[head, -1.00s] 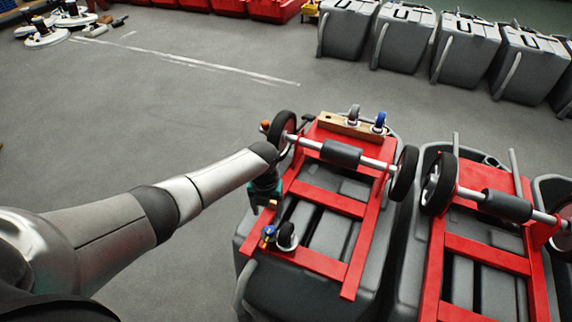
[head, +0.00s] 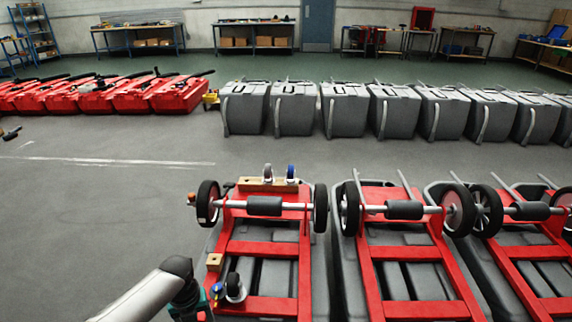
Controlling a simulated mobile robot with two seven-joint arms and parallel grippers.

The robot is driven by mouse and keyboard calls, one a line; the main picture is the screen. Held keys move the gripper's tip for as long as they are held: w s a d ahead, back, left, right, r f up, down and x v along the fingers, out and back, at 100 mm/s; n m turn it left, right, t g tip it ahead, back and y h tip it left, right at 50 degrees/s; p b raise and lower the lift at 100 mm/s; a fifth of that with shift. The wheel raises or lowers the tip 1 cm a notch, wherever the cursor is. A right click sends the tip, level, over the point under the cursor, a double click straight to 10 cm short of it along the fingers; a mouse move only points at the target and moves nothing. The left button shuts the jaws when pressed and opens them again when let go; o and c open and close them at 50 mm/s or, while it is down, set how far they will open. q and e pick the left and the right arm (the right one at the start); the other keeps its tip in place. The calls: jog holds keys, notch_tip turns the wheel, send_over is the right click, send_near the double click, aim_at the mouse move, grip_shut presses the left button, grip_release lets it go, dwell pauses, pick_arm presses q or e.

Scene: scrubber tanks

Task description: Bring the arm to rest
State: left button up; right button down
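My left arm comes in from the bottom, left of centre, its pale forearm (head: 140,298) sloping up to a dark wrist. My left gripper (head: 203,311) hangs at the near left corner of the nearest upturned tank, cut by the bottom edge; its fingers are too hidden to tell their state. That grey tank (head: 320,265) carries a red frame (head: 263,247) with two black wheels. A blue-topped caster (head: 217,292) and a grey-black caster (head: 235,288) sit on its near left part, close beside the gripper. My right gripper is not in view.
More upturned tanks with red frames (head: 404,253) stand close on the right. A wooden block (head: 268,184) with two casters sits at the near tank's far end. A row of grey tanks (head: 345,108) and red units (head: 130,95) stands behind. The left floor is open.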

pick_arm(q)
jog(key=s+f+n+t, duration=0.1)
jog(key=s+f+n, duration=1.1)
jog(key=f+n, duration=0.2)
jog(key=s+f+n, duration=0.4)
jog(key=s+n, duration=0.4)
jog(key=s, duration=0.4)
jog(key=s+d+f+n, duration=0.1)
jog(key=s+f+n, duration=0.3)
jog(key=s+n, duration=0.4)
jog(key=s, duration=0.3)
jog(key=shift+s, duration=0.35)
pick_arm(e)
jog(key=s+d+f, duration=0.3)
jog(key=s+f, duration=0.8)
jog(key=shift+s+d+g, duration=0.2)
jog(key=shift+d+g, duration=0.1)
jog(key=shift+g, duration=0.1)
pick_arm(q)
jog(key=shift+d, duration=0.1)
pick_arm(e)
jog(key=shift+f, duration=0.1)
